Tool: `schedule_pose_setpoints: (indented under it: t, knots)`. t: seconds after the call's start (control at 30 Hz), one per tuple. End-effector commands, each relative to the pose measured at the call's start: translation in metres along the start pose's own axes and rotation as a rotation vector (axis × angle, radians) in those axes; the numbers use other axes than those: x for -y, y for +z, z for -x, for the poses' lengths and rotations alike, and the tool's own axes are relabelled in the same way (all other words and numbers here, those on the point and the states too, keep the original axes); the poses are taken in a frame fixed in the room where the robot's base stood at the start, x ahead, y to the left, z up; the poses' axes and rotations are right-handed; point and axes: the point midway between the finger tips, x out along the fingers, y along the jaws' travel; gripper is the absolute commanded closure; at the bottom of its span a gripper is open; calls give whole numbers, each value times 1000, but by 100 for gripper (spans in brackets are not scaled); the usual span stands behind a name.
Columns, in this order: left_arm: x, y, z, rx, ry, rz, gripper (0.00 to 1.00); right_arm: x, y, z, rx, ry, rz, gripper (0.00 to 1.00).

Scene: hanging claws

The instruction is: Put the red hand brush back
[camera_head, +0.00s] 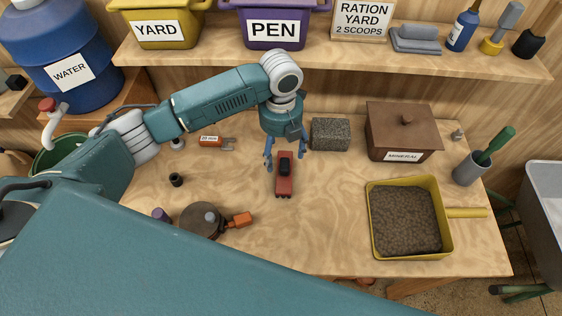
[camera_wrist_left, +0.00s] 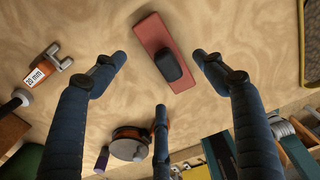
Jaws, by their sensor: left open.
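The red hand brush (camera_head: 284,187), a flat red block with a dark grip on top, lies on the wooden table (camera_head: 330,215) near the middle. In the left wrist view the brush (camera_wrist_left: 150,32) lies slightly tilted, ahead of and between two of the spread fingers. My left gripper (camera_head: 285,156) points down, open and empty, over the far end of the brush. It also shows in the left wrist view (camera_wrist_left: 160,70) with a gap between its fingers. I cannot tell its exact height above the brush. My right gripper is not in view.
A grey block (camera_head: 330,134) and a brown lidded box (camera_head: 403,125) stand behind and right. A round dark item (camera_head: 204,222) and an orange 20 mm tool (camera_head: 211,141) lie left.

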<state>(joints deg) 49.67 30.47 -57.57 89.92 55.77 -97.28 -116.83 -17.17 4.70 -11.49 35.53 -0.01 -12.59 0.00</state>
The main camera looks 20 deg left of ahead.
Motion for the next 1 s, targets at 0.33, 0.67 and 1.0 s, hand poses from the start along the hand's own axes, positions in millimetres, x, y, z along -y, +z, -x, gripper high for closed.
schedule_pose_setpoints:
  t: [0.33, 0.67, 1.0]
  knots:
    - [0, 0, 48, 1, 0, 1, 28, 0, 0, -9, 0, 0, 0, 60]
    - [0, 0, 51, -1, 1, 1, 28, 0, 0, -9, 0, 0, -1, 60]
    - [0, 0, 50, -1, 1, 0, 28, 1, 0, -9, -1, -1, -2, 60]
